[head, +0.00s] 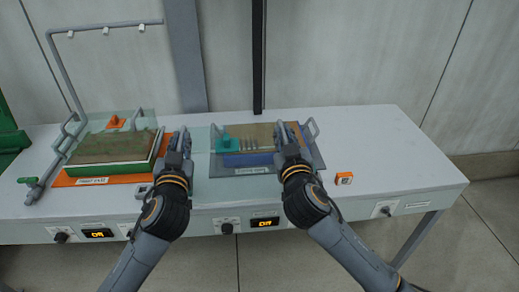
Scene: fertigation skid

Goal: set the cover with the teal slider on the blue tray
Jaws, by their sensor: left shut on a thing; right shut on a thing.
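The clear cover with the teal slider (229,143) spans between my two grippers. My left gripper (179,142) is shut at its left end and my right gripper (287,136) at its right end; the fingers hide the gripped parts. The blue tray (248,160), with a tan top surface, stands on a dark grey mat (226,172) behind and below the cover. The cover's left part reaches past the tray's left side, over white bench. I cannot tell how far the cover is above the tray.
At left, a green tray (136,168) with brown soil stands on an orange mat (68,181), beside a clear panel with an orange slider (116,123). Grey pipework (66,77) rises there. An orange button box (344,178) sits right of the mat. The bench's right end is clear.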

